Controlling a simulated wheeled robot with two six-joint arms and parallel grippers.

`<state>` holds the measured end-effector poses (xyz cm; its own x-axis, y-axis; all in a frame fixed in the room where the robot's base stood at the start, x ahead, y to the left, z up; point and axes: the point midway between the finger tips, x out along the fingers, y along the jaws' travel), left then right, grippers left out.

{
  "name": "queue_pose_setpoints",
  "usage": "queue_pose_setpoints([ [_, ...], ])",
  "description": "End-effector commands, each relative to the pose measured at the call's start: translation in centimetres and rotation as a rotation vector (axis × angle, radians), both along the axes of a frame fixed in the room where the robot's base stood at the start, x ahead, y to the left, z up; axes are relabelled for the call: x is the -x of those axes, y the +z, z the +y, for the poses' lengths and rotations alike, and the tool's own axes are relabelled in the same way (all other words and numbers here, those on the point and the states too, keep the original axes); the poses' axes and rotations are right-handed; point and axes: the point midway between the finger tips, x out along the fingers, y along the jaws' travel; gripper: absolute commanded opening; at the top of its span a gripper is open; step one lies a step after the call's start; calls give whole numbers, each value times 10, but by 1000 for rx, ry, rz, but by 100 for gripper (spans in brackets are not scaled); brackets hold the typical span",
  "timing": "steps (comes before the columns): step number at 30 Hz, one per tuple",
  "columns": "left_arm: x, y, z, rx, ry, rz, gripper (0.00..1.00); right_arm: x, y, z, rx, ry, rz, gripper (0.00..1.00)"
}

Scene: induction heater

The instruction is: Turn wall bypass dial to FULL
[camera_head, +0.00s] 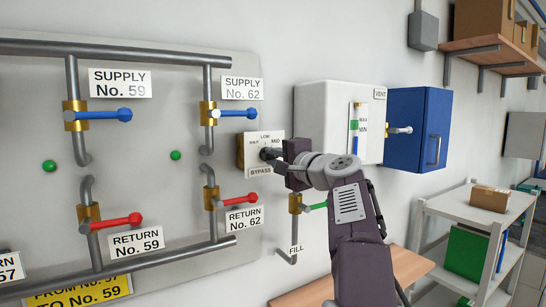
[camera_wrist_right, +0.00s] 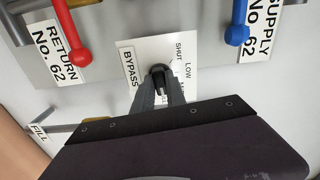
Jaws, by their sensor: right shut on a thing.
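The FULL mark is hidden there by my gripper. The plate also shows in the right wrist view (camera_wrist_right: 140,48), rotated, with BYPASS, SHUT and LOW readable and the other marks mostly covered. My right gripper (camera_head: 272,154) reaches the plate's middle and is shut on the dark dial knob (camera_wrist_right: 158,71). Its fingers (camera_wrist_right: 160,88) hide much of the knob, so its pointing direction cannot be told. My left gripper is out of view.
Blue supply handles (camera_head: 236,113) and red return handles (camera_head: 236,199) stick out left of the dial. A green-handled fill valve (camera_head: 317,206) is below, close to my right arm. A white tank (camera_head: 322,110) and blue box (camera_head: 414,125) are to the right.

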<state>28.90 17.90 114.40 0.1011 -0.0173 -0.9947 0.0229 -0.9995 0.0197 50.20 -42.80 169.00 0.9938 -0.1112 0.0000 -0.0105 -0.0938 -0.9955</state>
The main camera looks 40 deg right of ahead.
Motion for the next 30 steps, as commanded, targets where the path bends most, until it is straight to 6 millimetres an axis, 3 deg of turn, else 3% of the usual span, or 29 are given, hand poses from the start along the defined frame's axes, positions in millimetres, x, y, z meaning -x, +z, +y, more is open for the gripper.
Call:
queue_pose_setpoints([
  [9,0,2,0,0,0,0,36,-1,-6,-1,-97,3,4,0],
  [24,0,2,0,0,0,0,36,-1,-7,-1,-114,3,3,0],
  [25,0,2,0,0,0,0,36,-1,-7,-1,-114,3,3,22],
  [27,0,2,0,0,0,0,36,-1,-6,-1,-113,3,1,38],
  [30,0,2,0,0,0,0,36,-1,-5,-1,-111,2,-2,38],
])
